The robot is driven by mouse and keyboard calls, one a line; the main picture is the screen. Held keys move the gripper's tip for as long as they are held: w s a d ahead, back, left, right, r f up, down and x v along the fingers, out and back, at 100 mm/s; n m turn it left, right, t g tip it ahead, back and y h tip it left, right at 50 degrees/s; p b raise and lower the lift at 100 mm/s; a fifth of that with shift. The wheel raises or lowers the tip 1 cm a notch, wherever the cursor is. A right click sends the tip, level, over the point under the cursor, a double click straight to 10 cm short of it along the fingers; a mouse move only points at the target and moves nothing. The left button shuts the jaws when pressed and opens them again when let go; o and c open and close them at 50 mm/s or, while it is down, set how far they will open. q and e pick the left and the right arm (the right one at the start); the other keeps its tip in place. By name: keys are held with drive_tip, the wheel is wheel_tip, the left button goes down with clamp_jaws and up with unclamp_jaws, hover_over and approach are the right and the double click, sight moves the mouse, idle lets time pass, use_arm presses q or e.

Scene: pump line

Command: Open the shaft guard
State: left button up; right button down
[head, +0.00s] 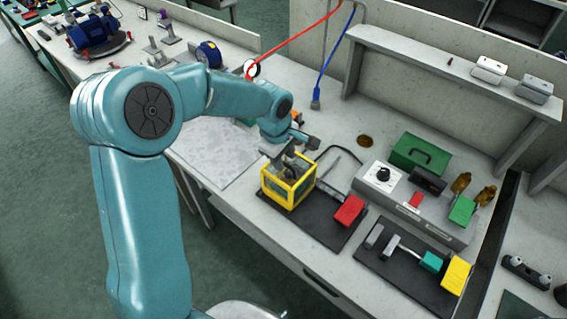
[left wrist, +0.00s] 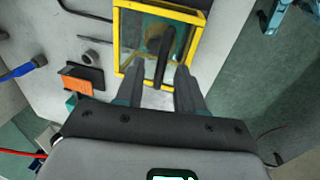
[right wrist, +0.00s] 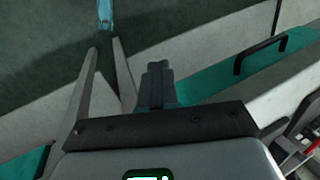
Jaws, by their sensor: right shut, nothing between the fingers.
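The shaft guard is a box with a yellow frame and clear panels (head: 270,187), on a dark base plate on the bench in the head view. The guard's yellow frame also shows at the top of the left wrist view (left wrist: 118,38), with a dark curved handle (left wrist: 164,45) on it. My left gripper (left wrist: 161,72) is open, its fingers pointing at the guard with the handle showing between them. I cannot tell whether they touch it. My right gripper (right wrist: 156,68) is shut and empty, away from the guard; the head view does not show it.
A red block (head: 349,210) sits right of the guard on the same plate. A grey control box (head: 385,187) with a black knob and a green case (head: 420,152) stand further right. A blue cable (head: 333,62) and a red cable (head: 300,45) hang behind.

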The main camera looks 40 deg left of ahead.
use_arm(q)
drive_tip(key=shift+f, duration=0.3)
drive_tip(key=shift+s, duration=0.1)
use_arm(e)
drive_tip(key=shift+s, duration=0.15)
drive_tip(key=shift+f, duration=0.1)
